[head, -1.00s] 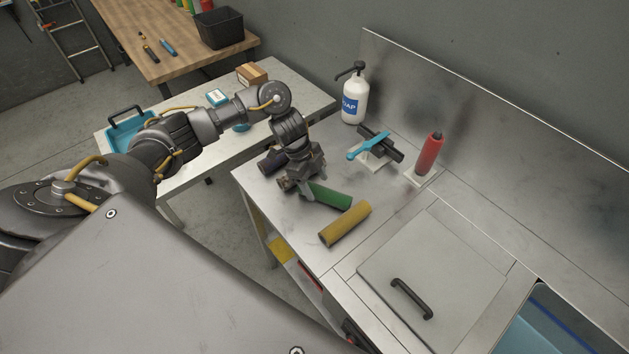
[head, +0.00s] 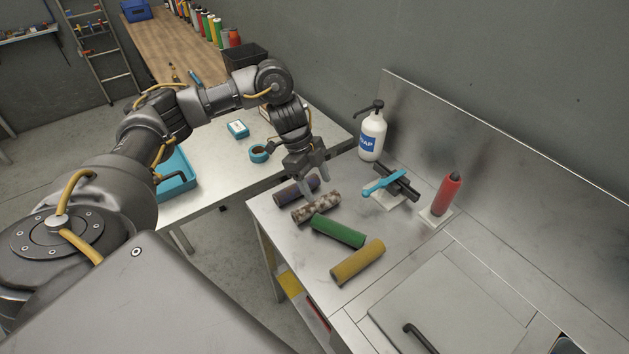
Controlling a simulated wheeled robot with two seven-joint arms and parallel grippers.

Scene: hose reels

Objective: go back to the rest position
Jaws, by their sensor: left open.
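My left gripper (head: 316,183) is open and empty, above the back left part of the steel counter (head: 400,232). My right gripper is not in view.
A soap bottle (head: 373,136), a blue-handled tool (head: 383,182) on a holder and a red bottle (head: 445,194) stand along the counter's back. A lower side table (head: 218,182) holds a blue tray (head: 177,176), a small box (head: 238,129) and tape (head: 259,153). A lid (head: 450,305) lies at front right.

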